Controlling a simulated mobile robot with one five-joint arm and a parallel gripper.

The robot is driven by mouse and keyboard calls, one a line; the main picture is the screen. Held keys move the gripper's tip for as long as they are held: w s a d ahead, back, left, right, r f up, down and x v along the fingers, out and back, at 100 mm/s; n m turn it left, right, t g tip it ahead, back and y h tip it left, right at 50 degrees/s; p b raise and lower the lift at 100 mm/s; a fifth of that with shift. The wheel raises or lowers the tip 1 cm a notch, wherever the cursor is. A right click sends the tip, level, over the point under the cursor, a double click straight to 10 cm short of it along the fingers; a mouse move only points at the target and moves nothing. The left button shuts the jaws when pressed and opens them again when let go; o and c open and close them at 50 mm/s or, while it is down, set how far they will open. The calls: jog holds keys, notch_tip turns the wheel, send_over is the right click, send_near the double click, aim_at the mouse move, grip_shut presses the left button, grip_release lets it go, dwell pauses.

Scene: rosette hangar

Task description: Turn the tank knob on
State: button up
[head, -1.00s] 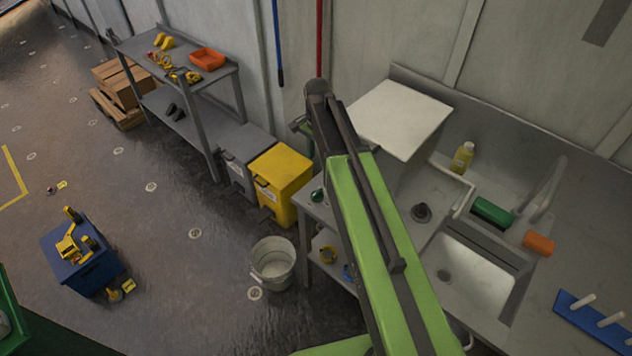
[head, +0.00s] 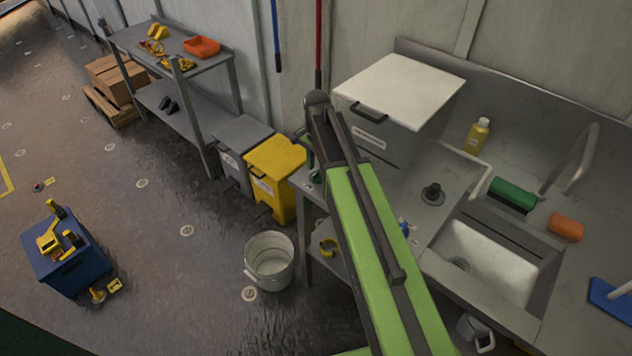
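A black round knob-like fitting (head: 432,194) stands on the metal sink counter, just left of the basin. I cannot tell if it is the tank knob, and no tank can be made out for certain. A small green part (head: 313,176) shows at the counter's left corner, partly behind my arm. My green arm rises across the middle of the view to a dark elbow joint, left of a white-topped box. My gripper is not visible; the arm hides what lies beyond the elbow.
The white-topped box (head: 402,90) with a dark handle stands on the counter. Yellow bin (head: 275,172), grey bin (head: 240,140) and bucket (head: 269,262) stand left. Floor at left is mostly open.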

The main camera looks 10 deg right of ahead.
jog(key=shift+f+b, duration=0.35)
jog(key=shift+f, duration=0.6)
jog(key=shift+r, duration=0.1)
jog(key=shift+c, duration=0.4)
grip_shut()
